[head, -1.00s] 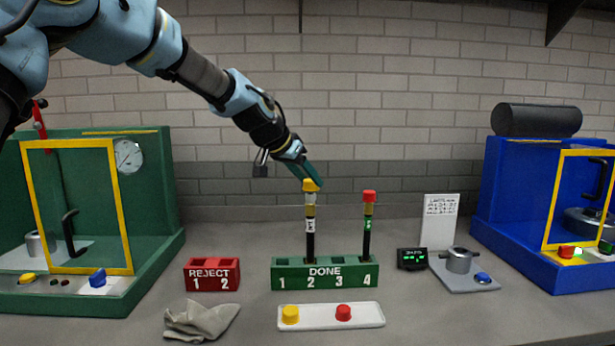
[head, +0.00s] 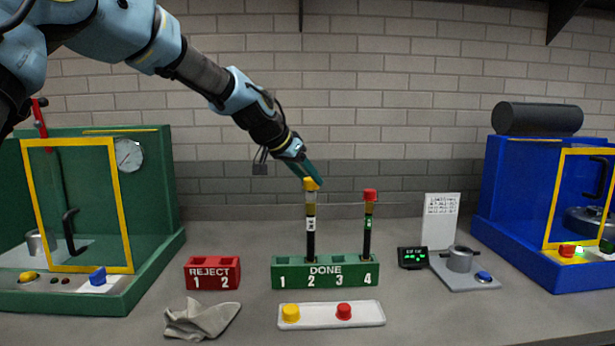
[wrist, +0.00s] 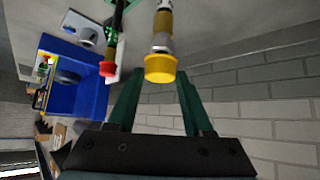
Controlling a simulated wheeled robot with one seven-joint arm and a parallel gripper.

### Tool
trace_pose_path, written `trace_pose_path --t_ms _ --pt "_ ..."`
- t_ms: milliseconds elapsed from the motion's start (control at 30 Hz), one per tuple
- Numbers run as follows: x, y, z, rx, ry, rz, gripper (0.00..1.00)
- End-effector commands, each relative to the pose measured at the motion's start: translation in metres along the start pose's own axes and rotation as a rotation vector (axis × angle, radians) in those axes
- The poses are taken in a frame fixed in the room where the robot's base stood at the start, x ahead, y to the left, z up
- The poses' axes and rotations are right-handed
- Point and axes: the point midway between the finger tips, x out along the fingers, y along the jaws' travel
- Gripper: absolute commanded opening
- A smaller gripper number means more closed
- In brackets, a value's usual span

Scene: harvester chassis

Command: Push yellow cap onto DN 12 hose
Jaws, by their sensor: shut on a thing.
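The yellow cap (head: 311,184) sits at the top end of a dark hose (head: 311,240) with a metal fitting. This hose stands upright in slot 2 of the green DONE rack (head: 325,283). My gripper (head: 308,180) comes down at a slant from the upper left, its green fingers at the cap. In the wrist view the yellow cap (wrist: 160,68) lies between the finger ends, with the hose fitting (wrist: 162,40) beyond it. The gripper is shut on the cap. I cannot tell how far the cap is seated or read the hose label.
A red-capped hose (head: 369,220) stands in slot 4. A white tray (head: 370,316) in front holds a yellow and a red cap. The red REJECT rack (head: 212,284) and a grey cloth (head: 200,318) are left. Green and blue machines flank the bench.

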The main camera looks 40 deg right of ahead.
Motion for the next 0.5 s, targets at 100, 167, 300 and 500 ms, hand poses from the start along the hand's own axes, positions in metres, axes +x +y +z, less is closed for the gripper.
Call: trace_pose_path --t_ms 100,167,300,500 --pt "0.002 0.000 0.002 0.000 0.000 0.000 0.00" --pt "0.004 0.000 0.004 0.000 0.000 0.000 0.00" --pt "0.007 0.000 0.007 0.000 0.000 0.000 0.00" --pt "0.012 0.000 0.012 0.000 0.000 0.000 0.00"
